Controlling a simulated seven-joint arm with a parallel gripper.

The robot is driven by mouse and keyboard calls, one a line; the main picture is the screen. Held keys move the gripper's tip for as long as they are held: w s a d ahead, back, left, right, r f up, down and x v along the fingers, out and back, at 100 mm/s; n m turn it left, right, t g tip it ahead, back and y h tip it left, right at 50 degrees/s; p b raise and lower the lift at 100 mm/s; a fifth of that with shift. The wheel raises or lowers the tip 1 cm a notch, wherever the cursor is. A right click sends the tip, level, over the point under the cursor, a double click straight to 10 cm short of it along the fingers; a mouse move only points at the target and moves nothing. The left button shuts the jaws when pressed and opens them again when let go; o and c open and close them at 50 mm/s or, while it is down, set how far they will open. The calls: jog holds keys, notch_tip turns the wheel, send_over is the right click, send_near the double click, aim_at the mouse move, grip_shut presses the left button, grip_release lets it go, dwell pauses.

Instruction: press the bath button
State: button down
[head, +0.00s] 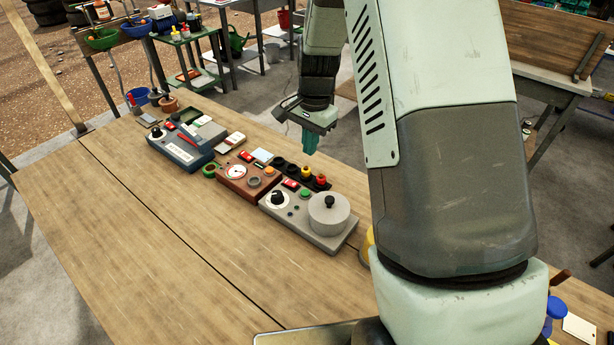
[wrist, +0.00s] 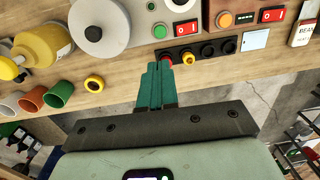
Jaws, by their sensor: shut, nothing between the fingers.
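A grey box with a round-lidded pot (head: 328,212) stands on the wooden table. It carries a black knob, a small green button (wrist: 159,31) and a red rocker switch (wrist: 186,27). Behind it lies a black strip with round tops: black ones, a yellow one (head: 306,173) and a red one (head: 320,181) at the pot end. No label reading "bath" is legible, so I cannot tell which button it is. My gripper (head: 309,150), with teal fingers, is shut and empty. In the wrist view its tips (wrist: 159,66) overlap the red button (wrist: 167,59); contact cannot be told.
A red-brown box with a gauge (head: 236,172) and a blue-grey box (head: 180,155) stand left of the grey box. Coloured cups (wrist: 59,92) and a yellow container (wrist: 43,42) stand near the pot. The table's front left (head: 130,250) is clear.

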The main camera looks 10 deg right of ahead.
aim_at(307, 192)
jog(key=f, duration=0.9)
jog(key=a+f, duration=0.1)
jog(key=f, duration=0.3)
jog(key=shift+f, duration=0.4)
jog(key=shift+d+f, duration=0.1)
jog(key=shift+f, duration=0.95)
jog(key=shift+r, duration=0.1)
notch_tip(307, 192, up, 15)
jog(key=shift+w+d, duration=0.25)
jog(key=shift+r, duration=0.1)
